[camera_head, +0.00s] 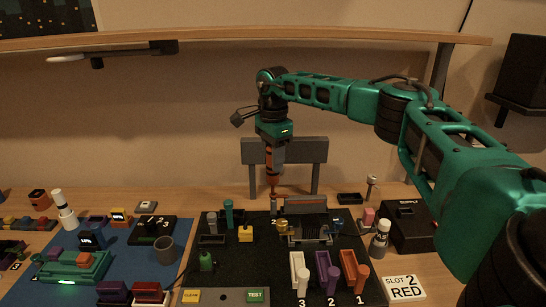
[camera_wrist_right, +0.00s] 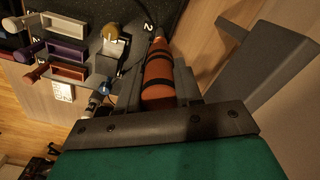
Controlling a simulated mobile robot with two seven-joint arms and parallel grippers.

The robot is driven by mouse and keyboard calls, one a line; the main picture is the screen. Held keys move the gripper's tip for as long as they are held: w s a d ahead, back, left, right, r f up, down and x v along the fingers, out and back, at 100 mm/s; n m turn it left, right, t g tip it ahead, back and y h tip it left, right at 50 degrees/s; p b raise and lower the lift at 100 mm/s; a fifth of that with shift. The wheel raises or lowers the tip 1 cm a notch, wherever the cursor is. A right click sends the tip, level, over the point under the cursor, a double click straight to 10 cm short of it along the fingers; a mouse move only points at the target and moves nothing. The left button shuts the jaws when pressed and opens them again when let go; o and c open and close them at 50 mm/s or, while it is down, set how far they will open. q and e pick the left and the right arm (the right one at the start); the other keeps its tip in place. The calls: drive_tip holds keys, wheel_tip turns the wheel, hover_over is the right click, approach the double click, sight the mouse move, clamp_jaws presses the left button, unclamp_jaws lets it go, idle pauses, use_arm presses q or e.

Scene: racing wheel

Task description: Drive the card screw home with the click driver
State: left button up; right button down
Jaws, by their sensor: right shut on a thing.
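My right gripper (camera_head: 274,146) is shut on the click driver (camera_head: 274,165), an orange-red tool with dark bands. The driver hangs upright with its tip down, above the back part of the dark work mat (camera_head: 345,255). In the right wrist view the driver (camera_wrist_right: 159,78) sits between the fingers of my right gripper (camera_wrist_right: 160,105). Just below the tip, at the left end of a grey-brown card-like block (camera_head: 306,204), is a small upright piece (camera_head: 274,203). I cannot make out the screw or whether the tip touches it. My left gripper is not in view.
A grey panel on two posts (camera_head: 310,151) stands close behind the driver. White, purple and orange bins (camera_head: 327,277) stand at the front of the mat. A black supply box (camera_head: 408,226) is at the right. A blue mat (camera_head: 130,265) with small parts lies left.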

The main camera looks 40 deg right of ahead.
drive_tip(key=shift+s+d+f, duration=0.15)
drive_tip(key=shift+f, duration=0.05)
idle(0.4)
drive_tip(key=shift+d+r+p, duration=0.1)
drive_tip(key=shift+r+p, duration=0.25)
drive_tip(key=shift+r, duration=2.75)
